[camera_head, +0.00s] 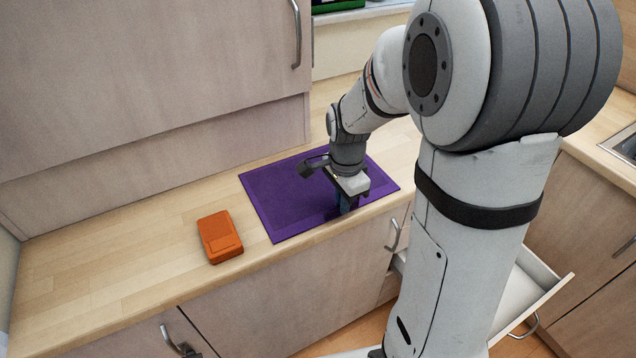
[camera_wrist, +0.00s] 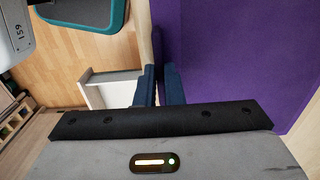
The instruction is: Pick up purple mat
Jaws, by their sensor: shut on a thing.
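The purple mat (camera_head: 272,205) lies on the wooden countertop, looking flat, with its front edge near the counter's front edge. It fills the right side of the wrist view (camera_wrist: 235,55). My gripper (camera_head: 345,207) is at the mat's front edge, toward its right part, pointing down. In the wrist view its dark blue fingers (camera_wrist: 158,82) are close together at the mat's edge and shut on it. The exact contact between the fingertips is partly hidden.
An orange box (camera_head: 220,237) lies on the counter left of the mat. Cabinets (camera_head: 150,80) rise behind it. An open white drawer (camera_head: 522,285) juts out below the counter at right. A teal-edged object (camera_wrist: 85,14) is over the floor. The counter's left part is clear.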

